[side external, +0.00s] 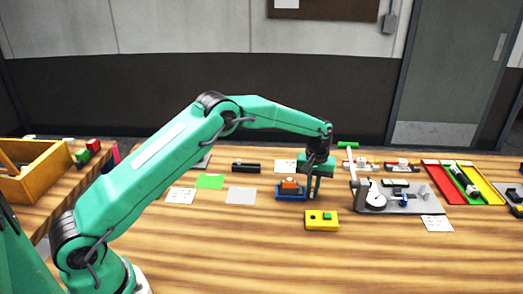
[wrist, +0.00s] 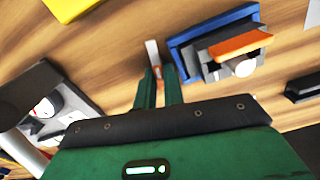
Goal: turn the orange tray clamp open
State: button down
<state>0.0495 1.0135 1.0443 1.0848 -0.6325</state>
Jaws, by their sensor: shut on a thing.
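The orange clamp (wrist: 243,43) sits on a small blue tray (wrist: 181,55), with a grey block and a white round part beside it. In the side view the orange clamp (side external: 289,183) and blue tray (side external: 283,197) are on the table, just left of my gripper (side external: 314,196). In the wrist view my gripper (wrist: 160,78) points down beside the tray's edge, its two fingers close together. It is shut on a narrow pale piece (wrist: 153,50) showing between and beyond the fingertips. Whether this piece joins the clamp cannot be told.
A grey fixture with a dial (side external: 375,197) stands to the right. Red, green and yellow trays (side external: 443,183) lie farther right. Front table is mostly clear.

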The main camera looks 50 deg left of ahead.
aim_at(313, 188)
jog(key=shift+n, duration=1.1)
jog(key=shift+r, duration=0.1)
jog(key=shift+w, duration=0.1)
jog(key=c, duration=1.5)
grip_release()
jog(key=shift+a, duration=0.1)
jog(key=shift+s, duration=0.2)
jog(key=shift+w+r, duration=0.2)
jog(key=shift+r, duration=3.8)
